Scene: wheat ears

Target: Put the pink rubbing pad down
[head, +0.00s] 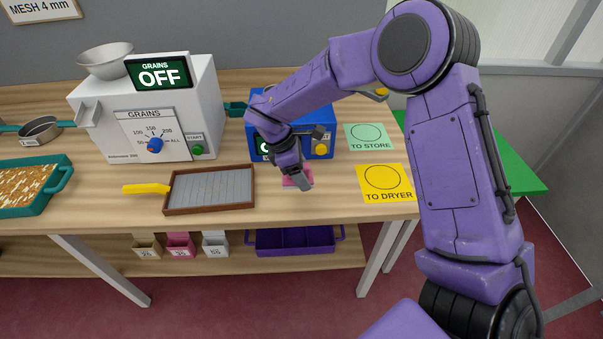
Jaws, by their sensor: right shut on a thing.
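The pink rubbing pad (290,182) shows at the tip of my right gripper (298,178), just right of the ribbed grey board in a brown frame. My right gripper is shut on the pad and points down at the front part of the wooden table (325,203). I cannot tell whether the pad touches the table top. The gripper hides part of the pad. My left gripper is not in view.
A ribbed board (212,187) with a yellow handle lies left of the pad. A white grain counter (150,110) and a blue device (318,130) stand behind. Yellow (386,183) and green (369,137) cards lie right. A teal tray (45,190) holds grains.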

